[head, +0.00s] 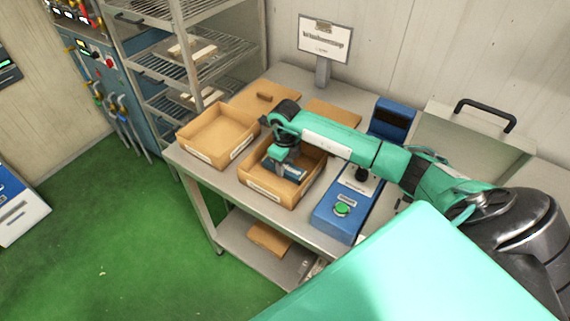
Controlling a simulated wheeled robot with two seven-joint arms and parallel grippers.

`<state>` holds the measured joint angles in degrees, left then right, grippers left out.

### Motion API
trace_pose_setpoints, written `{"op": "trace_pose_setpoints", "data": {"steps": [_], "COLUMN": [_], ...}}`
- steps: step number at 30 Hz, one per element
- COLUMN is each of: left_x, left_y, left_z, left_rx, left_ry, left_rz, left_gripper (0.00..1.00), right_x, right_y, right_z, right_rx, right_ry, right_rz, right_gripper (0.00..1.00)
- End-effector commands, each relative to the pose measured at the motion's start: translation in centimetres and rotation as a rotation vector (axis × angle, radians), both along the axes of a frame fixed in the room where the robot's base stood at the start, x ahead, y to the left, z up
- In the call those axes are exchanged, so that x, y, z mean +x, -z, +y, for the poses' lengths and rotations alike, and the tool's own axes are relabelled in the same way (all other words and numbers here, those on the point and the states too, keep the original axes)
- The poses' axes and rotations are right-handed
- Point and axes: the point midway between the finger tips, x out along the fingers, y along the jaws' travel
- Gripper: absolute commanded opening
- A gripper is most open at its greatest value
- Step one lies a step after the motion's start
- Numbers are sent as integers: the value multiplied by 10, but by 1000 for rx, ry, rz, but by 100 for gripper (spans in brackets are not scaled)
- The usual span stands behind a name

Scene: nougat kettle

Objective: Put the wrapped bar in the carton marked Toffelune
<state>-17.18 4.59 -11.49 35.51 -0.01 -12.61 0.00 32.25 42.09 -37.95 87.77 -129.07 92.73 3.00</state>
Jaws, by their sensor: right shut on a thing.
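My right gripper (282,158) reaches down into the middle open carton (264,191) on the steel table. It is shut on the wrapped bar (292,171), which shows as a small dark blue piece with a pale part, inside the carton's walls. I cannot tell whether the bar touches the carton's floor. A second open carton (211,150) stands to the left and looks empty. Both cartons have a white label on the front, too small to read, so I cannot tell which is marked Toffelune. My left gripper is not in view.
A blue machine with a green button (342,209) stands right of the middle carton. Behind are a brown board with a small block (264,97) and a sign on a post (324,42). A wire rack (190,60) stands at the back left.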

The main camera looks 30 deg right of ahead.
Motion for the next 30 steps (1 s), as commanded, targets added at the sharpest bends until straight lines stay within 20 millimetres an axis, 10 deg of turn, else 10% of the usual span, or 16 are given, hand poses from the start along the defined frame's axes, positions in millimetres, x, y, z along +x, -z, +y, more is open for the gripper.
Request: {"op": "trace_pose_setpoints", "data": {"steps": [5, 6, 9, 30], "left_x": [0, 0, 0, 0], "left_y": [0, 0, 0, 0], "left_z": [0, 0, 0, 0], "left_rx": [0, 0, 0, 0], "left_ry": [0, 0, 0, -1], "left_rz": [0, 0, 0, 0], "left_gripper": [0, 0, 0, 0], "right_x": [0, 0, 0, 0], "right_y": [0, 0, 0, 0], "right_z": [0, 0, 0, 0], "right_rx": [0, 0, -1, 0], "right_ry": [0, 0, 0, 0], "right_rz": [0, 0, 0, 0], "right_gripper": [9, 45, 65, 83]}}
